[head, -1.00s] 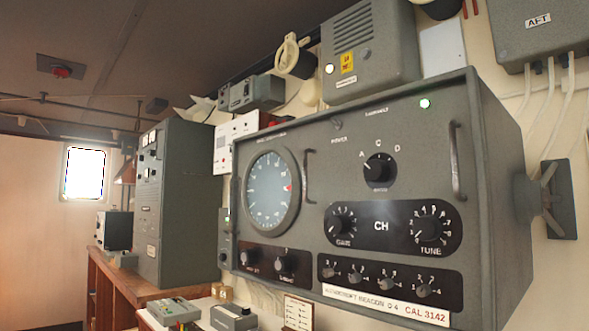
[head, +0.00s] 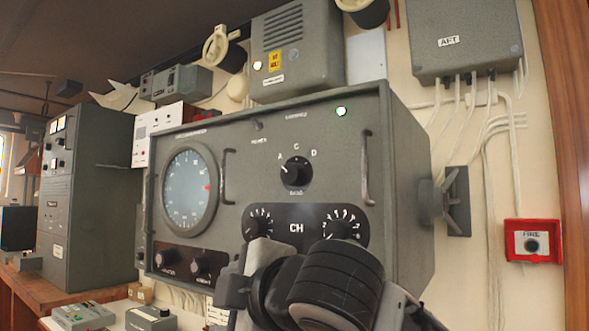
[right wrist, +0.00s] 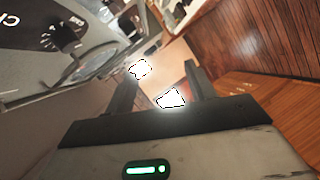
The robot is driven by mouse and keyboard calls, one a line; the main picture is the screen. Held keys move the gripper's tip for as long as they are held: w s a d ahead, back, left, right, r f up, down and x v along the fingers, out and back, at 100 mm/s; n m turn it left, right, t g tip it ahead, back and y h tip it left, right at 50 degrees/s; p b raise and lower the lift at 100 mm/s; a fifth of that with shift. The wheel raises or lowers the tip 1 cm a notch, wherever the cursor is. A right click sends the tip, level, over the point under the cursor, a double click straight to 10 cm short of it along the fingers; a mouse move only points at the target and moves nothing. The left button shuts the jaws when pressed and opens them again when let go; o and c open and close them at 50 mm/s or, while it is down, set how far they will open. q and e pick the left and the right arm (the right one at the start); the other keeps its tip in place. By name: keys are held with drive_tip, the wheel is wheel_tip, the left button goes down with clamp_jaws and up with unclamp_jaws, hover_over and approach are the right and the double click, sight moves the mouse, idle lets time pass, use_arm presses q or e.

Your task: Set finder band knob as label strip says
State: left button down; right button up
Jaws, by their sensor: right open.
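The finder's grey box (head: 350,115) hangs on the wall. Its black band knob (head: 296,171) has A, C and D around it, and its pointer appears turned up-left toward A. The white label strip at the panel's lower edge is hidden behind my right arm now. My right gripper (right wrist: 160,74) is open and empty in the right wrist view. That view shows part of the panel at upper left, with a black knob (right wrist: 65,38). In the head view my right arm covers the lower right of the panel, and its fingertips cannot be made out. My left gripper is not in view.
A round display (head: 189,189) and two handles stick out from the panel, the right handle (head: 366,168) nearest my arm. Two CH knobs sit below the band knob. A red fire call box (head: 533,241) and cables are on the wall at right.

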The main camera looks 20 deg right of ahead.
drive_tip(key=s+d+r+n+t+h, duration=0.1)
drive_tip(key=s+d+r, duration=0.1)
drive_tip(key=r, duration=0.3)
drive_tip(key=s+d+r+t+h, duration=0.1)
drive_tip(key=s+r+h, duration=0.15)
drive_tip(key=r, duration=0.25)
drive_tip(key=t+h, duration=0.1)
drive_tip(key=h, duration=0.3)
approach(293, 174)
drive_tip(key=shift+y, duration=0.25)
drive_tip(key=w+p, duration=0.1)
drive_tip(key=w, duration=0.1)
drive_tip(key=w+p, duration=0.2)
drive_tip(key=w+d+p, duration=0.1)
drive_tip(key=w+p, duration=0.1)
drive_tip(key=w, duration=0.1)
drive_tip(key=shift+d+f, duration=0.1)
drive_tip(key=shift+f, duration=0.15)
drive_tip(key=shift+w+d+f, duration=0.1)
drive_tip(key=shift+w, duration=0.6)
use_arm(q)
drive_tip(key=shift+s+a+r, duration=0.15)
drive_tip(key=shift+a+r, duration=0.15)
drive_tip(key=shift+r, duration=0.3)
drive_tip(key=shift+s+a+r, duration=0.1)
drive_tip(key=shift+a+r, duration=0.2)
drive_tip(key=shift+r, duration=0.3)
use_arm(e)
drive_tip(key=shift+c, duration=0.3)
